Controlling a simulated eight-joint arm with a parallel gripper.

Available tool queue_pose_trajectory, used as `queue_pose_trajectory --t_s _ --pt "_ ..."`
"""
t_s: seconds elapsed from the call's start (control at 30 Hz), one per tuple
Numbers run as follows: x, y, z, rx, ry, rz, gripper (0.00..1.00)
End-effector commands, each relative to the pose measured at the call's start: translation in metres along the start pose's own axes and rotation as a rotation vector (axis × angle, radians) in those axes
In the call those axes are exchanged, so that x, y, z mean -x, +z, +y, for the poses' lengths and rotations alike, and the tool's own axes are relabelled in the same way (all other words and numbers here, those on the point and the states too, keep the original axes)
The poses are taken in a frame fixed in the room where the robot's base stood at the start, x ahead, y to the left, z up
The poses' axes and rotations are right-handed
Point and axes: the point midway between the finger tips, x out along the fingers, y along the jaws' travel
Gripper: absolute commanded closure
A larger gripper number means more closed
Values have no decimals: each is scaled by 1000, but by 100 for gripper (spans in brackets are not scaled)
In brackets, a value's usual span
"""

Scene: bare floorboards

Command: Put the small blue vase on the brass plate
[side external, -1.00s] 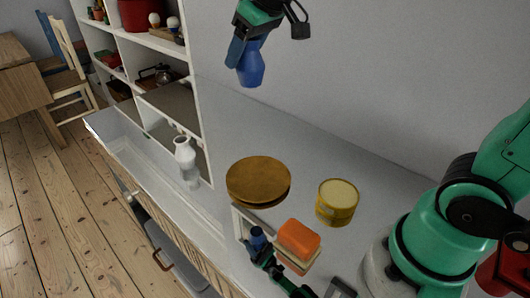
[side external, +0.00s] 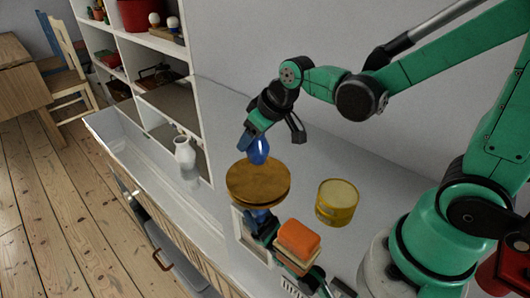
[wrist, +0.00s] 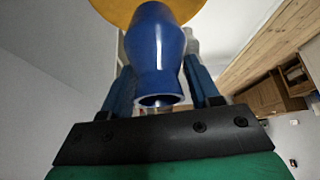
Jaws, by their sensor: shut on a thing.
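The small blue vase (side external: 258,151) is held in my gripper (side external: 254,141), just above the far part of the brass plate (side external: 258,190) in the side view. In the wrist view the vase (wrist: 156,50) sits between the two blue fingers of my gripper (wrist: 162,85), its open mouth towards the camera. The brass plate (wrist: 118,10) shows at the top, past the vase. Whether the vase's lower end touches the plate, I cannot tell. The plate is round and otherwise bare.
A yellow tin (side external: 337,201) stands right of the plate. A white vase (side external: 185,157) stands left, near shelves (side external: 168,98). The counter behind the plate is clear.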

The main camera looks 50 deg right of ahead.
Motion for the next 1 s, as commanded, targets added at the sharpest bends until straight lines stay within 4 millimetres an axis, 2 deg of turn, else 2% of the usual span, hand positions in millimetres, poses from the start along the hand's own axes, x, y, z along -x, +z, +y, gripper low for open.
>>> queue_pose_trajectory --t_s 0.23,0.5,0.97,1.0 --pt "-14 8 0 0 0 0 100" --pt "-39 22 0 0 0 0 100" --pt "-45 26 0 0 0 0 100" --pt "-45 26 0 0 0 0 37"
